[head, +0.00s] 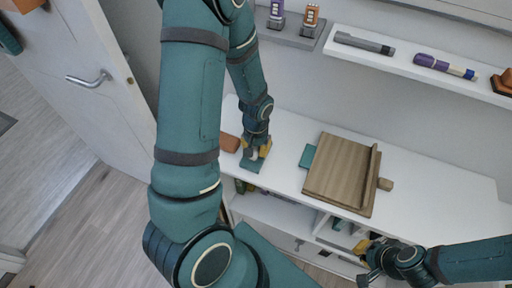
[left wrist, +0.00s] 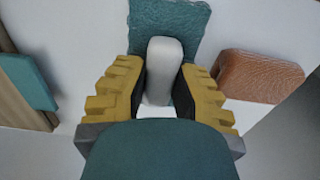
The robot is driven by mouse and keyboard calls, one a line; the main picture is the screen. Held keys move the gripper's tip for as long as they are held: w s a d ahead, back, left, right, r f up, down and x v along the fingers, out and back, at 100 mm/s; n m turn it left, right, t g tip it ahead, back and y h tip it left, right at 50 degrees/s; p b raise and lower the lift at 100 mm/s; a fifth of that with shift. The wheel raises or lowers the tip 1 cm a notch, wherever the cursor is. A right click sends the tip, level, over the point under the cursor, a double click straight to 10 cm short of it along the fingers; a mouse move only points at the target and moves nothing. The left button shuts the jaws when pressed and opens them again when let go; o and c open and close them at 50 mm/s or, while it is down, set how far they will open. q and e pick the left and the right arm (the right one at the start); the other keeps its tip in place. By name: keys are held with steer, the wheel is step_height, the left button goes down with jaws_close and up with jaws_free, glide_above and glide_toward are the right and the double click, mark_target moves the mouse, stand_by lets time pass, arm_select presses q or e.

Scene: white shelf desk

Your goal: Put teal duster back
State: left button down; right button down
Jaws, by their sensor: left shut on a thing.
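The teal duster (head: 250,165) has a textured teal pad and a pale grey handle. It is at the left part of the white desk top, near its front edge. My left gripper (head: 257,150) points down at it and is shut on its handle. In the left wrist view the handle of the duster (left wrist: 164,70) stands between the yellow-padded fingers (left wrist: 160,95), with the pad beyond. Whether the pad touches the desk I cannot tell. My right gripper (head: 372,260) is low at the right, in front of the lower shelves; its jaw opening is unclear.
A brown-orange block (head: 229,143) lies close beside the duster; it also shows in the left wrist view (left wrist: 260,77). A wooden stand (head: 338,178) with a teal piece (head: 307,156) is to the right. A wall shelf (head: 400,62) holds markers. The desk's right part is clear.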

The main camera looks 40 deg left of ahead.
arm_select(q)
steer(key=c, duration=0.9)
jaws_free()
steer(key=shift+f, duration=0.15)
steer(key=shift+r, duration=0.4)
step_height(320, 180, up, 12)
steer(key=p, duration=0.3)
steer(key=shift+f, duration=0.2)
